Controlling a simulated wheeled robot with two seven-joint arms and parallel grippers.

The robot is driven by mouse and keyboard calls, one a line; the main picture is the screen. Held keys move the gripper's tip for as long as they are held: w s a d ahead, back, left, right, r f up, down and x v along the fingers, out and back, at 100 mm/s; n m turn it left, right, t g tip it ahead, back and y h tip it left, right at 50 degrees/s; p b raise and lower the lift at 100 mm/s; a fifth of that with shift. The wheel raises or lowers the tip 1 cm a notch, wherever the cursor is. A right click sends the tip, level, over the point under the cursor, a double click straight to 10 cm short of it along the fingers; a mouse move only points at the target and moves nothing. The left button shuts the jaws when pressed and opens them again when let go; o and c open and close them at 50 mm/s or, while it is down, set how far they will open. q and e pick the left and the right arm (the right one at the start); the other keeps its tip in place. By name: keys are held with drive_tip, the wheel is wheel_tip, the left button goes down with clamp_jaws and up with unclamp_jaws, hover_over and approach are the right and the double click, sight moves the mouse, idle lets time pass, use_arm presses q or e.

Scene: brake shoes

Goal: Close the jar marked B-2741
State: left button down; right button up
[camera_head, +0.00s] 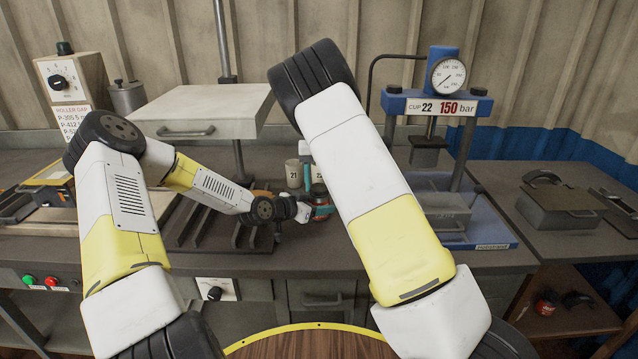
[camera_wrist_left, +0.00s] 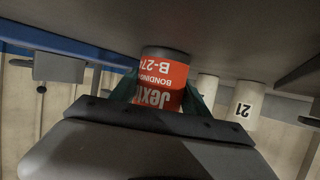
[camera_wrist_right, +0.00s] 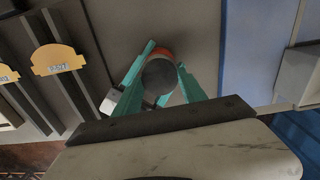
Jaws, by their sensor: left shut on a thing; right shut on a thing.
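The jar (camera_wrist_left: 165,85) has an orange-red label reading "Jex…", "BONDING" and "B-27…", upside down in the left wrist view; the rest of the number is cut off. Its dark grey base points to the bench. My left gripper (camera_wrist_left: 165,103) is shut on the jar's body, a teal finger at each side. In the right wrist view the jar's round dark grey lid (camera_wrist_right: 160,75) shows from above, with a little orange beyond it. My right gripper (camera_wrist_right: 163,78) is shut on the lid.
Pale numbered cups (camera_head: 292,173) stand behind the jar, one marked 21. A dark slotted rack (camera_head: 215,228) with orange-yellow tags is to its left. A blue press (camera_head: 452,215) with a gauge stands to the right. A white plate (camera_head: 200,110) is above the rack at the back.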

drive_tip(key=o, duration=1.3)
drive_tip(key=shift+r, duration=2.3)
drive_tip(key=shift+c, duration=0.3)
